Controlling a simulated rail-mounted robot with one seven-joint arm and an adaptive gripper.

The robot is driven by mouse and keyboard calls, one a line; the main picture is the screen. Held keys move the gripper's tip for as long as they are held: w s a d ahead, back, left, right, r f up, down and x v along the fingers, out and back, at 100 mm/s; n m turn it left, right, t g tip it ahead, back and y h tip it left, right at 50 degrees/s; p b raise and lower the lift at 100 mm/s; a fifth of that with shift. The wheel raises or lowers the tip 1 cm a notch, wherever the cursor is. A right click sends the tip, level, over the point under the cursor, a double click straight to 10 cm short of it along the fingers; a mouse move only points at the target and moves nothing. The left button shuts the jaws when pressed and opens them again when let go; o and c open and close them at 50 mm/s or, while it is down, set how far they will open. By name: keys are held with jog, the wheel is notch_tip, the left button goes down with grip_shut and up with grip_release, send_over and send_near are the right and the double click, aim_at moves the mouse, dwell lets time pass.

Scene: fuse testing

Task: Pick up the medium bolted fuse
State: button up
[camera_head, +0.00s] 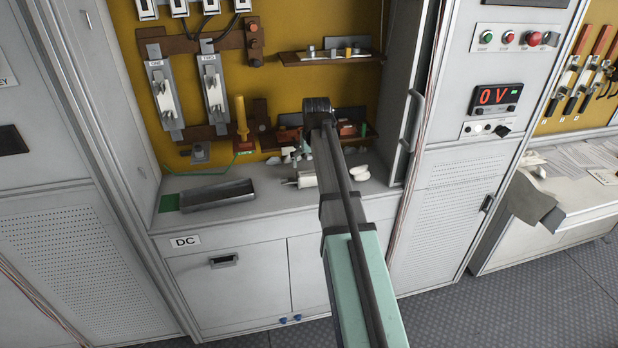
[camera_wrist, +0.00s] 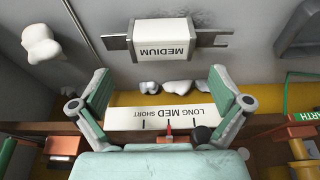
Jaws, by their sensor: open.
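The medium bolted fuse (camera_wrist: 165,42) is a white block with a flat metal tab at each end. Its label MEDIUM reads upside down in the wrist view. It lies on the grey counter, and in the head view a white fuse-like piece (camera_head: 305,180) shows just left of my arm. My gripper (camera_wrist: 160,85) is open and empty, its two green-padded fingers spread wide. In the wrist view the fuse is above the fingertips in the picture, not between them.
A grey metal tray (camera_head: 217,194) stands on the counter's left. White lumps (camera_wrist: 40,45) lie near the fuse. A white strip marked LONG MED SHORT (camera_wrist: 160,117) shows between the fingers. Shelves (camera_head: 330,58) and a cabinet door (camera_head: 412,120) border the recess.

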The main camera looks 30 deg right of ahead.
aim_at(309, 173)
jog(key=shift+p+x, duration=0.85)
jog(key=shift+x, duration=2)
jog(key=shift+w, duration=0.15)
jog(key=c, duration=1.3)
